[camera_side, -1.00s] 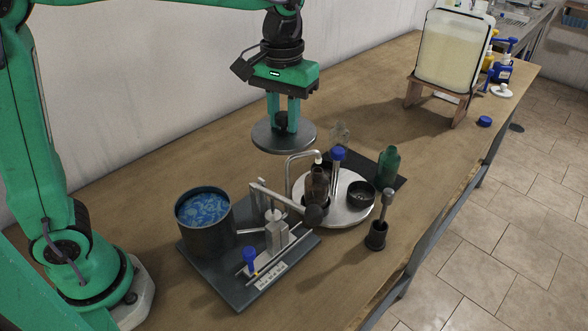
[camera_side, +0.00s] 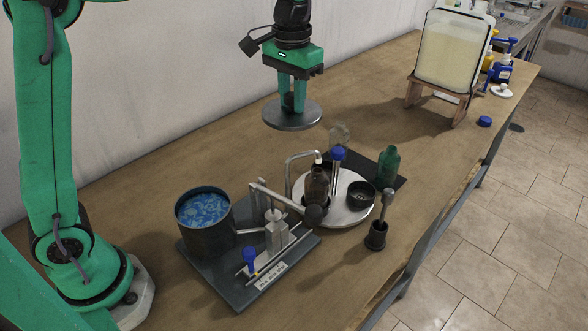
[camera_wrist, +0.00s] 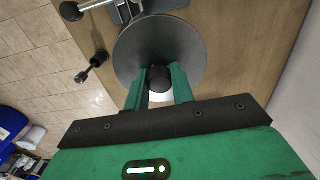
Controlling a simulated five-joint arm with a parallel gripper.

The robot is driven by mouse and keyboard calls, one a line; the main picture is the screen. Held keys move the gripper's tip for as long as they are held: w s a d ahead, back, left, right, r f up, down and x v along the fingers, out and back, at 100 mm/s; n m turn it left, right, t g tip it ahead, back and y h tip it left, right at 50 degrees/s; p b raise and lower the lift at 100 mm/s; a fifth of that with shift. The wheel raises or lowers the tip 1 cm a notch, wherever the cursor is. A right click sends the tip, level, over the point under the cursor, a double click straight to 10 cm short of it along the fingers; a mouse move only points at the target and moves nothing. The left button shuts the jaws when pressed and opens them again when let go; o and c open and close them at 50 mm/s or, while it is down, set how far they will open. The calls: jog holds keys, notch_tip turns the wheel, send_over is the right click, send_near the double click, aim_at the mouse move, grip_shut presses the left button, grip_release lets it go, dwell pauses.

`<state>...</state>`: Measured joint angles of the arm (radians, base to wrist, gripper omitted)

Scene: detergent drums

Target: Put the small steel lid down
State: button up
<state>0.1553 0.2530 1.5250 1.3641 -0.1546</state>
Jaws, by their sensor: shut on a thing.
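The small steel lid (camera_side: 283,117) is a grey disc with a dark knob, held level in the air over the back part of the wooden table. My gripper (camera_side: 292,102) is shut on its knob. In the wrist view the lid (camera_wrist: 190,47) shows beneath my gripper (camera_wrist: 159,80), with the dark knob between the green fingers. The open dark drum (camera_side: 205,237), filled with blue-and-white stuff, stands at the left on a grey base plate, apart from the lid. The lid hides some of the table in the wrist view.
A round white turntable (camera_side: 347,213) carries a brown bottle (camera_side: 317,187) and a black bowl (camera_side: 361,195). A green bottle (camera_side: 388,166) and a clear bottle (camera_side: 339,136) stand behind it. A large tank (camera_side: 452,52) stands back right. Bare wood (camera_side: 180,150) lies left of the lid.

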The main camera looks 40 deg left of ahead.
jog(key=r, duration=0.1)
jog(key=d+r, duration=0.1)
jog(key=r, duration=0.1)
jog(key=shift+s+m, duration=0.15)
jog(key=shift+m, duration=0.15)
jog(key=s+d+m, duration=1.9)
jog(key=d+m, duration=0.1)
jog(key=d, duration=0.4)
notch_tip(320, 180, down, 17)
jog(key=shift+a+f, duration=0.15)
jog(key=shift+a, duration=0.15)
jog(key=w+a+f, duration=0.1)
jog(key=w+f, duration=0.1)
jog(key=w, duration=0.1)
jog(key=w+a+f, duration=0.2)
jog(key=w, duration=0.2)
jog(key=w+a+f, duration=0.1)
jog(key=w+f, duration=0.2)
jog(key=shift+w+a, duration=0.15)
jog(key=shift+w, duration=0.2)
jog(key=shift+f, duration=1.95)
